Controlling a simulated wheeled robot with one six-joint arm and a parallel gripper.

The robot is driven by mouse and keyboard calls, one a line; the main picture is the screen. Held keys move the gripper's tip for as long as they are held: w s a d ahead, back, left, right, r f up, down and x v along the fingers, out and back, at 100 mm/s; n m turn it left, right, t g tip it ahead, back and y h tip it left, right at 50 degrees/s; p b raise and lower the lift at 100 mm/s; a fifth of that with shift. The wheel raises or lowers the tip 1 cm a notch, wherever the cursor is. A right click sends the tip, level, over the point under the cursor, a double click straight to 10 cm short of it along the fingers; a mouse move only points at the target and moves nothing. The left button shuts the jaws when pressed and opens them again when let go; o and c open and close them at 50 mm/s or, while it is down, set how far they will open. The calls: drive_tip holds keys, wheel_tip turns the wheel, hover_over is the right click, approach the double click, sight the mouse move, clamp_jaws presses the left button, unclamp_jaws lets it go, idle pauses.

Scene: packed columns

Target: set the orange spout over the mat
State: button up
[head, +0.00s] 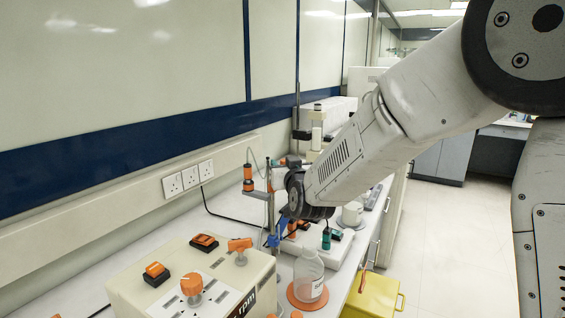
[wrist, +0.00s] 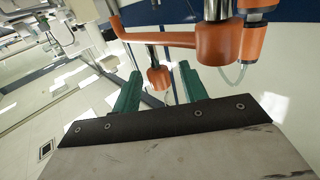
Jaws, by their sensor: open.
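In the wrist view orange parts of this fixture (wrist: 168,39) cross the top of the picture. The mat (head: 296,303) is a flat orange disc on the bench at the front right, with a clear labelled bottle (head: 309,277) standing on it. My gripper (wrist: 160,74) is open, its two teal fingers apart. An orange knob (wrist: 158,79) shows between them; I cannot tell whether they touch it.
A cream box with orange knobs (head: 190,285) fills the near bench. A yellow bin (head: 373,296) is on the floor at the right. The wall with sockets (head: 188,180) bounds the left.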

drive_tip(key=shift+w+a, duration=0.15)
drive_tip(key=shift+w, duration=0.55)
drive_tip(key=shift+w+a, duration=0.1)
drive_tip(key=shift+w, duration=0.6)
clamp_jaws()
drive_tip(key=shift+d, duration=0.15)
